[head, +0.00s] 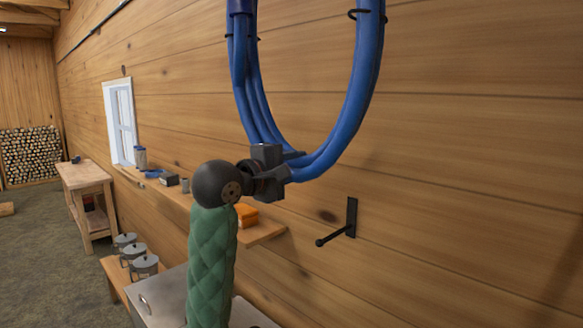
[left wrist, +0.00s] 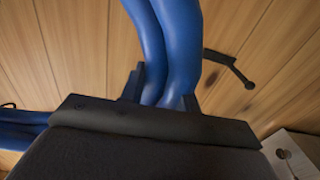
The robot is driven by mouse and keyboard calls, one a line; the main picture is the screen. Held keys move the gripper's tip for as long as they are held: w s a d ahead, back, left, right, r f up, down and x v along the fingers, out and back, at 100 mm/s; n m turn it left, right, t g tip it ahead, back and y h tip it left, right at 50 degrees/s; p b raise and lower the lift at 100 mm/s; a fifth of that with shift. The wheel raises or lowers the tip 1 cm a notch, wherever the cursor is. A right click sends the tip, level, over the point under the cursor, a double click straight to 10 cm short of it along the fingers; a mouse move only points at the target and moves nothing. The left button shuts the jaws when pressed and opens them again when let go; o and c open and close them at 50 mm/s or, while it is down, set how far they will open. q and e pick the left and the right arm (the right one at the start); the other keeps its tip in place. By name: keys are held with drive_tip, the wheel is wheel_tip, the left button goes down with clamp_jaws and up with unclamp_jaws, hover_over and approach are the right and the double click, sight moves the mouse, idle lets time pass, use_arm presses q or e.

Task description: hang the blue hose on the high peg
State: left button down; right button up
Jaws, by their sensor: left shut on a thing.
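The blue hose (head: 355,110) is a coil with dark ties, hanging in a loop in front of the plank wall; its top runs out of the head view. My left gripper (head: 288,165) is shut on the bottom of the loop. In the left wrist view the gripper (left wrist: 165,90) has the blue hose strands (left wrist: 170,40) between its fingers. A black peg on a plate (head: 342,225) is fixed to the wall, below and right of the gripper; it also shows in the left wrist view (left wrist: 232,66). No higher peg shows. My right gripper is out of view.
A wooden shelf (head: 262,234) with an orange item (head: 246,215) and small things runs along the wall. Lidded metal pots (head: 144,266) stand on a low bench. A workbench (head: 88,195), a window (head: 120,122) and stacked firewood (head: 32,155) are further back.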

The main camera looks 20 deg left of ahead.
use_arm(q)
drive_tip(key=shift+x, duration=2.3)
drive_tip(key=x, duration=1.5)
drive_tip(key=shift+f, duration=0.2)
idle(0.3)
drive_tip(key=shift+s, duration=0.1)
idle(0.4)
drive_tip(key=shift+w+d+f, duration=0.1)
drive_tip(key=shift+w+f, duration=0.15)
drive_tip(key=shift+f, duration=0.4)
drive_tip(key=shift+w+d+f, duration=0.1)
drive_tip(key=shift+w+f, duration=0.2)
drive_tip(key=shift+f, duration=0.4)
drive_tip(key=c, duration=0.6)
unclamp_jaws()
drive_tip(key=shift+f+b, duration=0.1)
drive_tip(key=shift+b, duration=0.2)
